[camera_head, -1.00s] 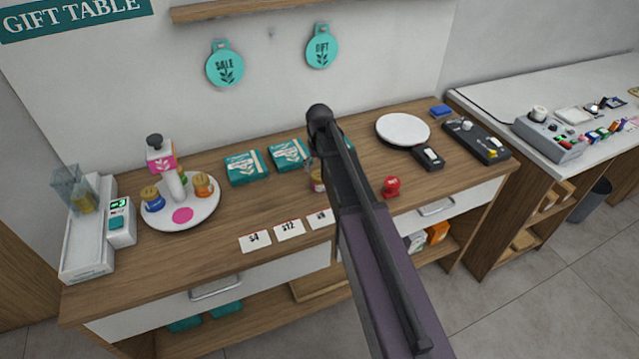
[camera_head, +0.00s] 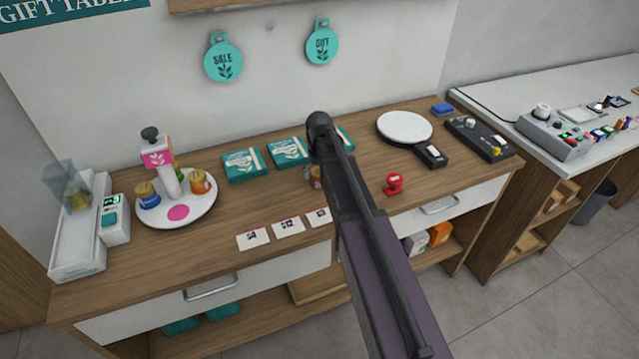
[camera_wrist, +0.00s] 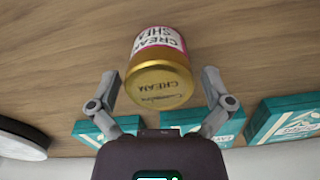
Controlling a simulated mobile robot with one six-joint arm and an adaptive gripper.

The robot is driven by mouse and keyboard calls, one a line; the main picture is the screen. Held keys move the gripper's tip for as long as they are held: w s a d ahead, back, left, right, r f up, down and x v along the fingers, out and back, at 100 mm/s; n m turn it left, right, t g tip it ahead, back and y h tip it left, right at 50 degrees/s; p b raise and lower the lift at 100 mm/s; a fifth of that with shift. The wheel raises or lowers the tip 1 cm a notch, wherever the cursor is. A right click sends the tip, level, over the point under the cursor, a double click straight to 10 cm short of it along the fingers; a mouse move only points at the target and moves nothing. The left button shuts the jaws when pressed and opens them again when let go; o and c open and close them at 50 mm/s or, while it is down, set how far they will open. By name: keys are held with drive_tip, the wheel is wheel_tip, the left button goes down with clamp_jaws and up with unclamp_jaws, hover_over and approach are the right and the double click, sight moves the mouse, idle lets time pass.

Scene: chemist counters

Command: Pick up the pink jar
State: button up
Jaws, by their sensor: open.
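The pink jar (camera_wrist: 162,62) has a gold lid marked CREAM and a white label with a pink band. In the wrist view it stands between the two spread fingers of my gripper (camera_wrist: 160,82), with its lid toward the camera. My gripper is open, and I cannot tell whether either finger touches the jar.
Teal boxes (camera_head: 244,165) lie behind the jar on the wooden counter (camera_head: 215,225). Price cards (camera_head: 289,226) lie in front. A red stamp (camera_head: 394,184) and a white round plate (camera_head: 404,128) are to the right. A white turntable (camera_head: 196,209) with jars is to the left.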

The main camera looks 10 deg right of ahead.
drive_tip(key=shift+f, duration=0.45)
idle(0.3)
drive_tip(key=c, duration=1.1)
